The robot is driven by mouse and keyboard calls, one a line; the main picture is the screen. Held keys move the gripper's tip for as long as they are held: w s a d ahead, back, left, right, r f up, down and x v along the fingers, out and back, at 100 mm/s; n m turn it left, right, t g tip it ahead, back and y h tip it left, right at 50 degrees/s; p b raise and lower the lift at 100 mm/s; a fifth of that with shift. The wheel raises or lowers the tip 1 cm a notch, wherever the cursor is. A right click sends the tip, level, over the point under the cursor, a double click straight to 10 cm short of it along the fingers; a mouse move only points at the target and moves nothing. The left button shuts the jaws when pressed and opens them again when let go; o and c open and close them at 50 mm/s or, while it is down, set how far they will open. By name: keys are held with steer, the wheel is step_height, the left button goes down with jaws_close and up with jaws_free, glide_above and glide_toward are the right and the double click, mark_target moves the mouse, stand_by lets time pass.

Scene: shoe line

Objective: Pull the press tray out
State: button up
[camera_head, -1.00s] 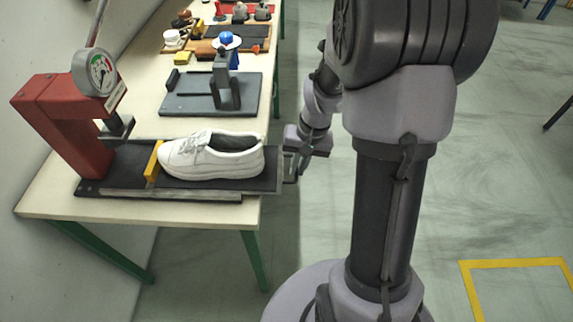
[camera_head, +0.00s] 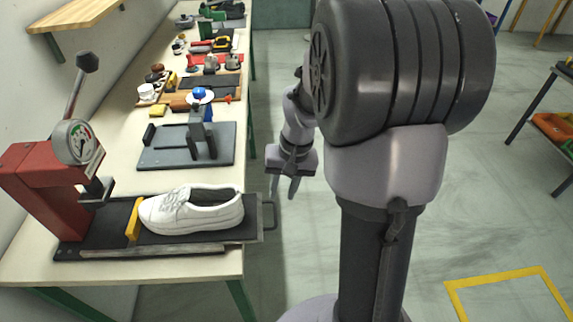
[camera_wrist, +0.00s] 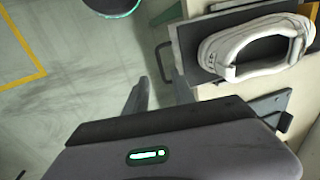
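The press tray (camera_head: 250,228) is a dark flat slide at the base of the red press (camera_head: 40,185). Its right end sticks out past the table edge and carries a metal loop handle (camera_head: 270,216). A white shoe (camera_head: 192,210) lies on the tray, right of a yellow bar (camera_head: 134,218). My gripper (camera_head: 283,190) is open and empty, just beyond the handle and apart from it. In the wrist view the open fingers (camera_wrist: 160,92) point toward the handle (camera_wrist: 160,62), with the tray (camera_wrist: 185,45) and shoe (camera_wrist: 255,48) at upper right.
A grey fixture plate (camera_head: 175,155) with an upright post stands behind the tray. Farther back are small tools, a blue-capped item (camera_head: 200,96) and boards on the long table (camera_head: 120,120).

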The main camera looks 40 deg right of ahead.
step_height(320, 180, up, 8)
steer(key=d+p, duration=0.1)
steer(key=p, duration=0.1)
steer(key=shift+s+f, duration=0.2)
steer(key=shift+s, duration=0.15)
steer(key=shift+d, duration=0.1)
